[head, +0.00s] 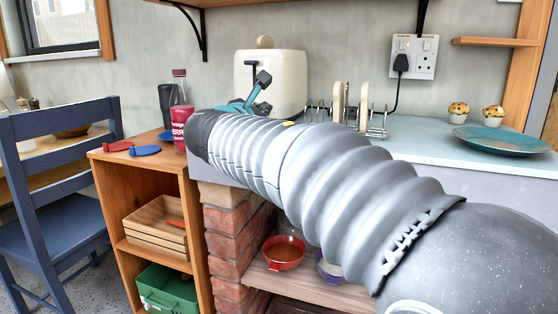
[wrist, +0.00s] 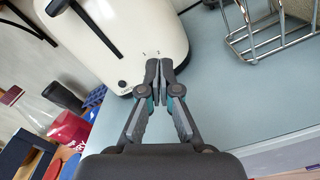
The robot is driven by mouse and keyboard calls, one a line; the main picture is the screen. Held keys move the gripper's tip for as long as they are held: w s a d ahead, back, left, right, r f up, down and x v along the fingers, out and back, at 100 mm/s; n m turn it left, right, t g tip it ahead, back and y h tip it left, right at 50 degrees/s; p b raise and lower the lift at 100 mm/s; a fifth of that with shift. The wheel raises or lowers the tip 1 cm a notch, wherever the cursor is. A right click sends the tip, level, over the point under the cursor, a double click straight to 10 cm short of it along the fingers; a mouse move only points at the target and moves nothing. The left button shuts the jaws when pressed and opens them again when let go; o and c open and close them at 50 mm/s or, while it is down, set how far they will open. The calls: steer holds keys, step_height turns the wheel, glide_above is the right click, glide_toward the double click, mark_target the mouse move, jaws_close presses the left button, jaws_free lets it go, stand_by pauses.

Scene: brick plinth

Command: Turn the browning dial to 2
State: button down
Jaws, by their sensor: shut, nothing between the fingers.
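The cream toaster (head: 287,68) stands on the worktop against the wall, with bread showing in its top. In the wrist view the toaster (wrist: 130,30) fills the upper left, with a black lever (wrist: 97,28) in a slot and a small dark button (wrist: 122,84). Small printed marks (wrist: 151,52) show on its front just beyond my fingertips. The browning dial itself is not clearly seen; my fingers seem to cover it. My gripper (wrist: 159,66) is shut and empty, its tips close to the toaster front. I cannot tell whether they touch. My gripper (head: 262,80) also shows in the head view.
A wire toast rack (head: 376,122) stands right of the toaster. A red bottle (head: 181,105) and a dark cup (head: 165,100) stand to the left. A teal plate (head: 500,139) and two muffins (head: 458,109) lie far right. The worktop (wrist: 235,95) right of my gripper is clear.

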mark_target(272, 101)
steer(key=shift+p+x, duration=0.35)
steer(key=shift+x, duration=1.6)
steer(key=shift+d, duration=0.1)
steer(key=shift+f, duration=0.15)
steer(key=shift+w+a+r+p, duration=0.1)
steer(key=shift+a+r+p, duration=0.25)
steer(key=shift+a, duration=0.2)
steer(key=shift+d+r, duration=0.2)
steer(key=shift+r, duration=0.1)
steer(key=shift+b+v, duration=0.65)
steer(key=shift+v, duration=2.4)
steer(key=shift+d+r, duration=0.1)
